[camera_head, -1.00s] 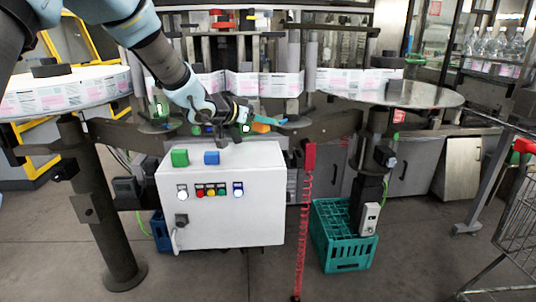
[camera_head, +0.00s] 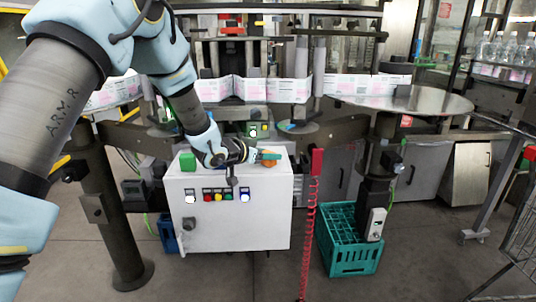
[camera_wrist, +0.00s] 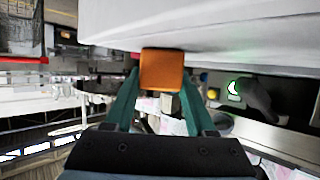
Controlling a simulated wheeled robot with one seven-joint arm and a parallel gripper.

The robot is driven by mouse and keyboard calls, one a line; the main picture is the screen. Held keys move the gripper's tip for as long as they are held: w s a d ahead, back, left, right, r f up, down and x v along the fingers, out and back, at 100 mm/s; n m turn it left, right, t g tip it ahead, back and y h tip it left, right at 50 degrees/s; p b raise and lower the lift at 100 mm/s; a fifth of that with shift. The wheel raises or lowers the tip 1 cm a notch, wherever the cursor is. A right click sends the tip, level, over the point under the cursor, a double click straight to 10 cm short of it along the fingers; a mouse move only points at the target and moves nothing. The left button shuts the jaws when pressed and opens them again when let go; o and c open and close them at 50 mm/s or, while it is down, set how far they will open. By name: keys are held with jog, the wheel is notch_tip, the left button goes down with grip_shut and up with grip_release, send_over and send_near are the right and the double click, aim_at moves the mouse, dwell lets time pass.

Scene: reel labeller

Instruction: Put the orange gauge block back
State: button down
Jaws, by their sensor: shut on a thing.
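The orange gauge block (camera_wrist: 162,70) is between the two teal fingers of my gripper (camera_wrist: 158,88) in the wrist view, and the gripper is shut on it. In the head view the block (camera_head: 269,163) shows just below my gripper (camera_head: 268,156), over the right part of the white control cabinet's top (camera_head: 282,172). I cannot tell whether the block touches the cabinet top. A green block (camera_head: 187,161) stands on the left of that top. The blue block seen earlier is hidden behind my arm.
The cabinet front carries several buttons (camera_head: 218,195). A red post with a coiled cord (camera_head: 316,165) stands just right of it. A teal crate (camera_head: 350,245) is on the floor. The labelled web and a round metal table (camera_head: 440,101) lie behind.

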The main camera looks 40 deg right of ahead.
jog(key=shift+c, duration=1.2)
grip_release()
jog(key=shift+f, duration=0.1)
jog(key=shift+r, duration=0.25)
jog(key=b+v, duration=0.2)
jog(key=v, duration=1)
jog(key=shift+b, duration=0.3)
